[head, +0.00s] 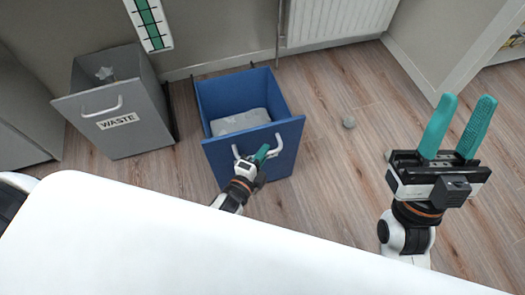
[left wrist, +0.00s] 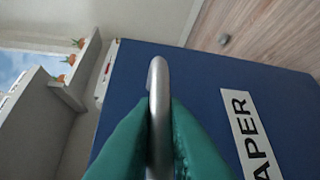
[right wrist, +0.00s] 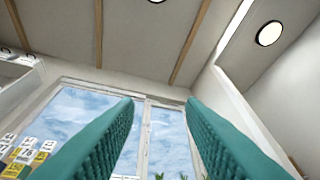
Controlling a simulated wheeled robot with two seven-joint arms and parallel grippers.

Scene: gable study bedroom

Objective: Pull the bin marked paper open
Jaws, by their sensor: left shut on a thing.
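The blue bin (head: 272,92) stands pulled out on the floor in the middle of the head view, its top open and a pale grey thing (head: 240,121) inside. Its blue front also shows in the left wrist view (left wrist: 200,75), with a white label (left wrist: 246,135) reading "APER", the rest cut off or hidden. My left gripper (head: 262,154) is shut on the bin's silver handle (left wrist: 157,85), with a green finger on either side of it. My right gripper (head: 456,130) is open and empty, raised at the right with its fingers pointing up.
A grey bin (head: 138,138) marked WASTE stands open to the left. A white surface (head: 180,240) fills the near foreground. A radiator (head: 335,20) is on the back wall.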

